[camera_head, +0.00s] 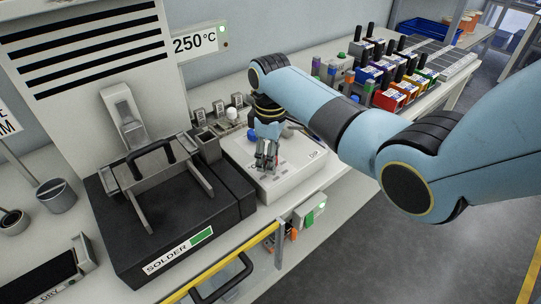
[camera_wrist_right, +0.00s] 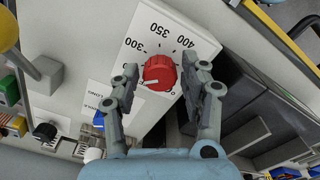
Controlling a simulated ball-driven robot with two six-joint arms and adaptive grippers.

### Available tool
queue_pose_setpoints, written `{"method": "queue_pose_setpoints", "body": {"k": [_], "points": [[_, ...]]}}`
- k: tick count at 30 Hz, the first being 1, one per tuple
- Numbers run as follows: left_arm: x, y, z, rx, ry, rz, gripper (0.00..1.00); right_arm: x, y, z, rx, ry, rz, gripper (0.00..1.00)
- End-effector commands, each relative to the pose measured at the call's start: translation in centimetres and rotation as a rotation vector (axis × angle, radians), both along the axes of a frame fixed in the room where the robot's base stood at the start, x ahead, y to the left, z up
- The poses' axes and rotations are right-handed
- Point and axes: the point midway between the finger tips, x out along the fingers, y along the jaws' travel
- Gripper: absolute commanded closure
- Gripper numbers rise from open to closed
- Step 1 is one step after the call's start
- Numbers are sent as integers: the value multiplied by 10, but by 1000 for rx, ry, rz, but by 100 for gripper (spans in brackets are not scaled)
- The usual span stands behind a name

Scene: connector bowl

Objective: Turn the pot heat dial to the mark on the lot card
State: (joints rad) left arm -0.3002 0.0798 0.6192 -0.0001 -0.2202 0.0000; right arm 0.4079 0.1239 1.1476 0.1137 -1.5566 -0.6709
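The red pot heat dial (camera_wrist_right: 159,72) sits on a white panel in the right wrist view. Numbers 300, 350 and 400 are printed around it, with tick marks. A pale line shows on its lower left face. My right gripper (camera_wrist_right: 164,72) has one finger on each side of the dial, with small gaps; I cannot tell whether either finger touches it. In the head view my right gripper (camera_head: 266,164) points down over the white box (camera_head: 300,167) and hides the dial. My left gripper is not in view. I cannot single out the lot card for sure.
The black solder pot unit (camera_head: 140,215) with a basket stands left of the white box. A display (camera_head: 196,42) reads 250 °C. Small holders (camera_head: 215,115) stand behind the box. Coloured bins (camera_head: 390,90) line the back right. A yellow rail (camera_head: 225,262) runs along the front edge.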

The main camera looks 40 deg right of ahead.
Motion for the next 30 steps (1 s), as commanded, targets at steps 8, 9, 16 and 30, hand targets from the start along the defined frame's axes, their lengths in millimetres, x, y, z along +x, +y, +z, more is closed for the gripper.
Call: {"method": "queue_pose_setpoints", "body": {"k": [8, 9, 16, 30], "points": [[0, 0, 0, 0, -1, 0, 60, 0, 0, 0, 1, 1, 0, 94], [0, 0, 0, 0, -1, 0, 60, 0, 0, 0, 1, 1, 0, 100], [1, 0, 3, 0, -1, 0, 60, 0, 0, 1, 1, 2, -18, 100], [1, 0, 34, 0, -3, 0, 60, -1, 1, 3, 1, 3, -306, 100]]}}
